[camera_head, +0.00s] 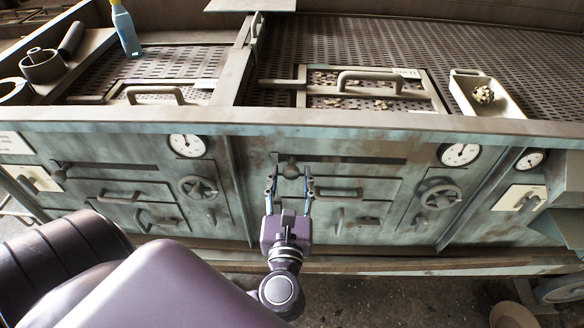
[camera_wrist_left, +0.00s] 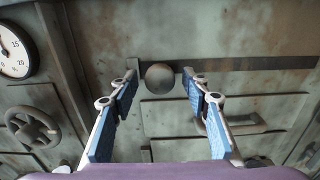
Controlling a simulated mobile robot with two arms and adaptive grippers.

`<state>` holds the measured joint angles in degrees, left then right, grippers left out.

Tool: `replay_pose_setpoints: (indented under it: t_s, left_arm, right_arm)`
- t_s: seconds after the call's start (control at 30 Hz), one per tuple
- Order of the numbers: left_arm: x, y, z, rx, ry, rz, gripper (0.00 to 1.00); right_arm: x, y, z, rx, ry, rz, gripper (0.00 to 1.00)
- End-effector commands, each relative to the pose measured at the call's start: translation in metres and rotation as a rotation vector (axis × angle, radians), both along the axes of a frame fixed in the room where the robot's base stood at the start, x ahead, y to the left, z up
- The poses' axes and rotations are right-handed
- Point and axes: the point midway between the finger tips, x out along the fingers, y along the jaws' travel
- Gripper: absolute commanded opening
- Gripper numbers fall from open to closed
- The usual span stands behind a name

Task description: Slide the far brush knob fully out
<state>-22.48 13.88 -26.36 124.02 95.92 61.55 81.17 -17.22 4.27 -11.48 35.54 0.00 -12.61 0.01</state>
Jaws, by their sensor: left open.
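A round dark grey brush knob (camera_head: 290,172) sits at the left end of a dark horizontal slot in the panel front. It also shows in the left wrist view (camera_wrist_left: 160,78), centred just beyond the fingertips. A second similar knob (camera_head: 60,175) is at the left end of another slot, further left in the head view. My left gripper (camera_head: 290,184) is open, with one finger on each side of the nearer-centred knob in the picture. I cannot tell whether the fingers reach around it; no contact shows. My right gripper is not in view.
Dials (camera_head: 187,145), a handwheel (camera_head: 198,187) and door handles (camera_head: 345,193) stick out around the knob. A ledge (camera_head: 330,121) runs above the panel. On top are a spray bottle (camera_head: 126,30), lifting handles and a tray (camera_head: 510,101) with small lumps.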

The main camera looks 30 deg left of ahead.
Motion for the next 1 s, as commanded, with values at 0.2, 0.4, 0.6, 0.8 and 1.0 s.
replay_pose_setpoints:
  t_s: [0.2,0.4,0.6,0.8,1.0]
  left_arm:
    - [0.0117,0.0077,0.0005,0.001,0.0,0.0,0.43]
    - [0.0119,0.0078,-0.0003,0.001,0.001,0.0,0.43]
    - [0.0118,0.0076,-0.0003,0.001,0.001,0.0,0.24]
    - [0.0116,0.0076,-0.0003,0.001,0.001,0.0,0.01]
    - [0.0116,0.0076,-0.0003,0.002,0.001,0.001,0.0]
  right_arm:
    - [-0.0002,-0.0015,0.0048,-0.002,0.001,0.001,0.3]
    - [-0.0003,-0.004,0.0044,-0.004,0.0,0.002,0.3]
    - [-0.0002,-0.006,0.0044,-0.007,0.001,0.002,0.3]
    - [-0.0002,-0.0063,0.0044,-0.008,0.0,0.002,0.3]
    - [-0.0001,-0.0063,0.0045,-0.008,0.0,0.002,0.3]
